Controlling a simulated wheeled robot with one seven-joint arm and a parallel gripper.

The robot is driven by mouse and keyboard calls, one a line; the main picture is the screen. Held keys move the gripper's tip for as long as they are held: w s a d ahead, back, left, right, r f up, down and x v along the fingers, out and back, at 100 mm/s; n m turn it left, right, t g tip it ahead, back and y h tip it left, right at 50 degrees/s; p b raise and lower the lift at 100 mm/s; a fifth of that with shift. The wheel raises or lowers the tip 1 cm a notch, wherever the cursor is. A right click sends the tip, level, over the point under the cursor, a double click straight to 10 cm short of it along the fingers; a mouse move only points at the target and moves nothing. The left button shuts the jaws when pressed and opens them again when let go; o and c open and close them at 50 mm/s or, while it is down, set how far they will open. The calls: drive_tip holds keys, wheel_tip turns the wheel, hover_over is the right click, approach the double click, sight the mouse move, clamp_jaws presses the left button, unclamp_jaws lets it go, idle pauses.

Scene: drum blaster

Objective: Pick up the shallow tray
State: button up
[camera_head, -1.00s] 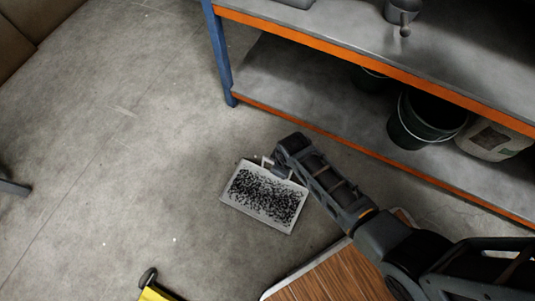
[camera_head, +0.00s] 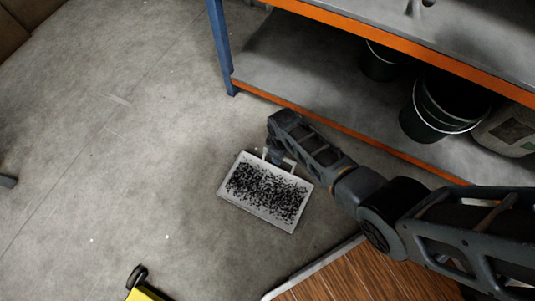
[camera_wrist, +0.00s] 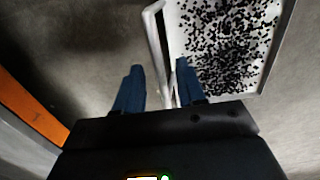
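The shallow tray (camera_head: 254,212) lies on the floor in the head view, pale with a wire-like handle (camera_head: 279,158) on its far side. Black bits are scattered over its inside. In the wrist view the tray (camera_wrist: 264,58) fills the upper right and its white handle (camera_wrist: 154,38) runs down between my fingers. My gripper (camera_wrist: 160,72) is open, with a blue finger on either side of the handle's lower part. I cannot tell whether either finger touches it. In the head view my gripper (camera_head: 276,153) is at the handle, largely hidden by my arm.
A workbench with an orange-edged lower shelf (camera_head: 300,90) and blue leg (camera_head: 220,45) stands beyond the tray. Dark buckets (camera_head: 425,120) sit on that shelf. A wooden-topped platform (camera_head: 345,275) is at the bottom, a yellow object (camera_head: 143,294) at bottom left. Floor left of the tray is clear.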

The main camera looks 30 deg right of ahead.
drive_tip(key=shift+f, duration=0.85)
clamp_jaws()
drive_tip(key=shift+r, duration=0.1)
idle(0.6)
